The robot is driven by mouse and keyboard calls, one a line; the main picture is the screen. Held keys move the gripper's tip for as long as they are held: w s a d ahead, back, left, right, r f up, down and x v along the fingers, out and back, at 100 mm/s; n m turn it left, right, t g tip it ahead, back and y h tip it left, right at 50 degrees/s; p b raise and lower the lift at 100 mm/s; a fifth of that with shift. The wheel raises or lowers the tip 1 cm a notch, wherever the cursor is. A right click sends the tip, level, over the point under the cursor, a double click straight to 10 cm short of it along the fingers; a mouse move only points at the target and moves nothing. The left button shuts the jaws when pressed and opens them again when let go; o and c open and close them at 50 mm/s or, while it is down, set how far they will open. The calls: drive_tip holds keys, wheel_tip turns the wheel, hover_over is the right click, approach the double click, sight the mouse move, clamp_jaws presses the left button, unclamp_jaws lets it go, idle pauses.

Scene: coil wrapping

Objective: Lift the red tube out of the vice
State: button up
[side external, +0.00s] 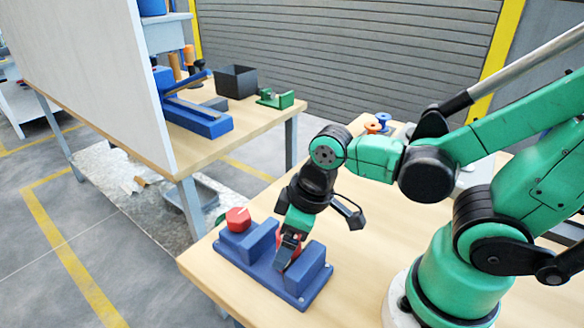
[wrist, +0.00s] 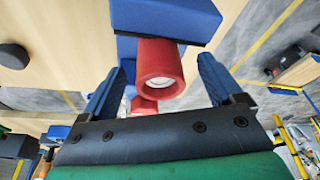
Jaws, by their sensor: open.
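The blue vice (side external: 262,262) stands on the near corner of the wooden table, with a red knob (side external: 238,219) at its left end. The red tube (wrist: 158,70) shows its round open end in the wrist view, beside a blue vice block (wrist: 165,18). In the side view it is mostly hidden behind my gripper. My gripper (side external: 286,258) points down at the vice between its blue blocks. In the wrist view its open fingers (wrist: 160,66) stand on either side of the tube, with a gap visible on each side.
Orange and blue spools (side external: 378,123) stand at the far side of my table. Another bench holds a blue fixture (side external: 195,115), a black box (side external: 236,81) and a green part (side external: 275,98). The tabletop right of the vice is clear.

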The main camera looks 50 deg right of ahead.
drive_tip(key=shift+f, duration=0.15)
clamp_jaws()
idle(0.4)
wheel_tip(320, 180, up, 10)
idle(1.0)
